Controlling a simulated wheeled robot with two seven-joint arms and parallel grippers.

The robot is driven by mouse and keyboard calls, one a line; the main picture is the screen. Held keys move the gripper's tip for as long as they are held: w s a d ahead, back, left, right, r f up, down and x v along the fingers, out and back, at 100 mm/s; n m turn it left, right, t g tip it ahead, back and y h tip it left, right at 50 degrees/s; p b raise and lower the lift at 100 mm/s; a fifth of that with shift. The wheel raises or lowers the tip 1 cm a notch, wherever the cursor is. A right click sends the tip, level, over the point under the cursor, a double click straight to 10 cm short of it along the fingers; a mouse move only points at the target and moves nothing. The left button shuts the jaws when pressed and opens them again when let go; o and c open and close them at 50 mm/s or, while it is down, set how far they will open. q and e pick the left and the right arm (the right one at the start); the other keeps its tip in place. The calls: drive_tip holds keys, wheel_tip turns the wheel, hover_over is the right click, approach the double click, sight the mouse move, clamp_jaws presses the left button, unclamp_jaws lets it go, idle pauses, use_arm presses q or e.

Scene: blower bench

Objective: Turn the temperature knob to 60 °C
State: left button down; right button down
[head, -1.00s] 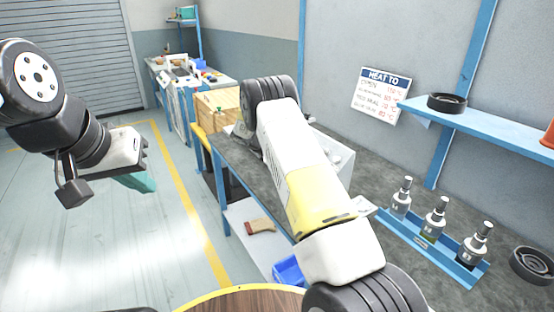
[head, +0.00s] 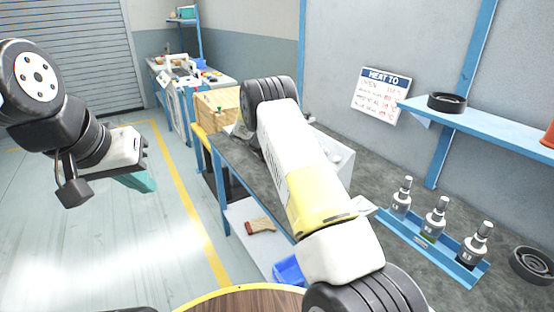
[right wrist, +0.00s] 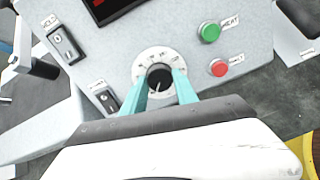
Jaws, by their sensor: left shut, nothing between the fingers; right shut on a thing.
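In the right wrist view, the temperature knob (right wrist: 159,80) is a dark round knob in a white dial ring (right wrist: 158,56) with small marks on a light grey panel. I cannot read which mark it points to. My right gripper (right wrist: 160,84) is shut on the knob, with one teal finger on each side. In the head view my right arm hides the gripper and most of the grey blower box (head: 338,155). My left gripper (head: 142,184) is shut and empty in the air at the left, far from the bench.
The panel has a green button (right wrist: 209,32), a red button (right wrist: 218,68), a dark display (right wrist: 112,8) and switches at the left. On the bench (head: 400,245) is a blue tray (head: 462,272) with three nozzles. A "HEAT TO" sign (head: 381,95) hangs on the wall.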

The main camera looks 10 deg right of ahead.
drive_tip(key=c, duration=0.9)
unclamp_jaws()
drive_tip(key=shift+c, duration=0.2)
drive_tip(key=v, duration=0.8)
drive_tip(key=shift+f, duration=0.1)
